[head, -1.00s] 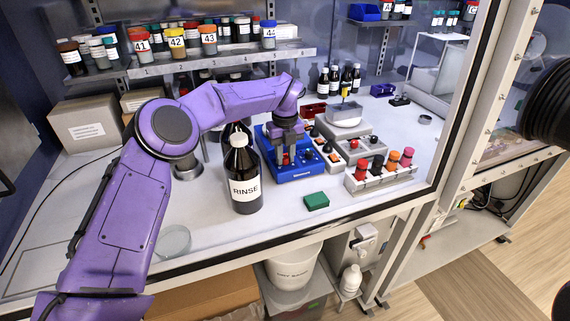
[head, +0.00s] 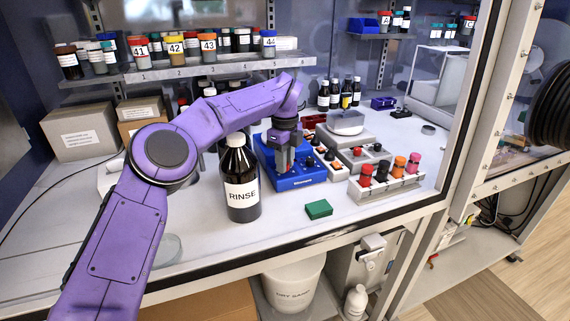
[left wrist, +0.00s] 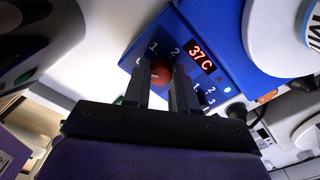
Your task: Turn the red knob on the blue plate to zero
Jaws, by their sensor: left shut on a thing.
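The blue plate (head: 300,182) is a blue hotplate-like unit on the white bench, right of the RINSE bottle. In the left wrist view its blue front (left wrist: 215,32) shows a display reading 37 C and printed digits around the red knob (left wrist: 161,73). My left gripper (head: 284,168) reaches down over the unit's front. In the left wrist view the left gripper (left wrist: 160,85) has its fingers on either side of the red knob, shut on it. The knob's pointer is hidden, so its setting cannot be told. My right gripper is not in view.
The dark RINSE bottle (head: 241,185) stands close left of the blue unit. A green block (head: 319,209) lies in front. A white rack (head: 386,187) of colored-cap vials is at right, a balance (head: 346,124) behind. A numbered shelf (head: 190,68) hangs above.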

